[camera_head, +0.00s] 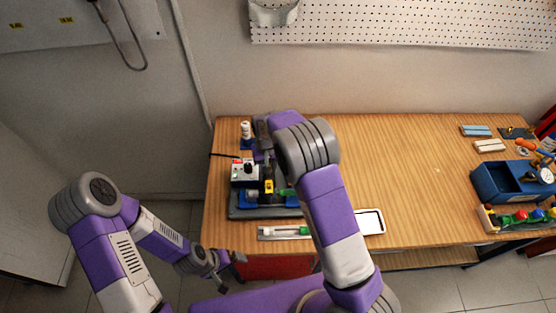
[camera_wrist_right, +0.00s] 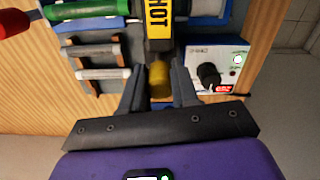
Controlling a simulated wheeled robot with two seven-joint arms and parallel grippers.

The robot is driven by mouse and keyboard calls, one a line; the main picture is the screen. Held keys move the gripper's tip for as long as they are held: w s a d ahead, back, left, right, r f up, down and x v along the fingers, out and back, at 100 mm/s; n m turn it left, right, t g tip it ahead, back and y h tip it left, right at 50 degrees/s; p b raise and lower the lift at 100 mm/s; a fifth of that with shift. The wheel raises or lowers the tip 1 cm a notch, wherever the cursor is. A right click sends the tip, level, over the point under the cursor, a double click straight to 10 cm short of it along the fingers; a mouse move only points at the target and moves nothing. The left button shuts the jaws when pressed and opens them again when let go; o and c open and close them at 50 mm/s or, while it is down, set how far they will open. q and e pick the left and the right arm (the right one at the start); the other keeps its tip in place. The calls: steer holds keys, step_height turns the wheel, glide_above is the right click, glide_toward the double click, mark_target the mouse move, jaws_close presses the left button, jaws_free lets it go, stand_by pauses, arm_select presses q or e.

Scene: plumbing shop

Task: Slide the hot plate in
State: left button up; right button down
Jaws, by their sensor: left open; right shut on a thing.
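The hot plate (camera_wrist_right: 159,22) carries a yellow label with the word HOT and has a yellow handle (camera_wrist_right: 159,78). My right gripper (camera_wrist_right: 157,82) is shut on that handle, with one dark finger on each side. In the head view the yellow label (camera_head: 268,186) shows at the bench fixture (camera_head: 280,212), between a blue and a green pipe part. My right arm partly covers this area, and I cannot tell how far in the plate sits. My left gripper (camera_head: 228,268) is open and empty, off the bench's front left edge.
A control box with a black knob (camera_wrist_right: 209,75) stands beside the plate. A tray with a green-ended tube (camera_head: 285,232) and a white tablet-like panel (camera_head: 371,221) lie near the front edge. A blue toolbox (camera_head: 497,184) is at right. The bench middle (camera_head: 410,165) is clear.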

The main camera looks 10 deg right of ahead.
steer(key=shift+f, duration=0.3)
steer(key=shift+s+r, duration=0.2)
steer(key=shift+s, duration=0.05)
steer(key=c, duration=0.8)
jaws_free()
steer(key=shift+c, duration=0.2)
steer(key=shift+r, duration=0.1)
steer(key=shift+w+r, duration=0.1)
steer(key=shift+r, duration=0.35)
step_height(320, 180, up, 7)
steer(key=shift+a+f+b, duration=0.1)
steer(key=shift+f+b, duration=0.1)
steer(key=shift+b, duration=0.1)
